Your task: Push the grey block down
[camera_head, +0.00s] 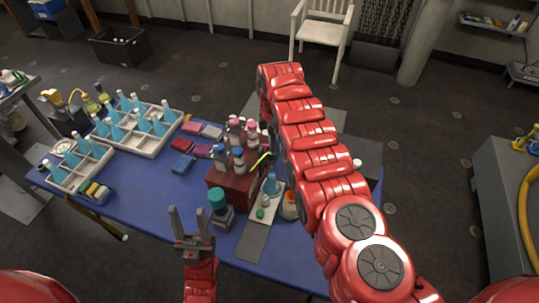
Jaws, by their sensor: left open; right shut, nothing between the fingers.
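My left gripper (190,210) is open and empty at the table's front edge, its two fingers apart and pointing away from me. My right arm reaches from the lower right over the table to the far side; its gripper is hidden behind the arm. A dark grey boxy shape (363,158) shows at the right end of the table, partly hidden by my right arm. A flat grey slab (254,240) lies near the front edge, right of my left gripper. I cannot tell which of these is the grey block.
The blue table (150,205) holds white racks of blue bottles (135,128) at left, a dark red crate of bottles (230,180) in the middle and a teal-capped jar (220,205) near my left gripper. A white chair (322,32) stands behind.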

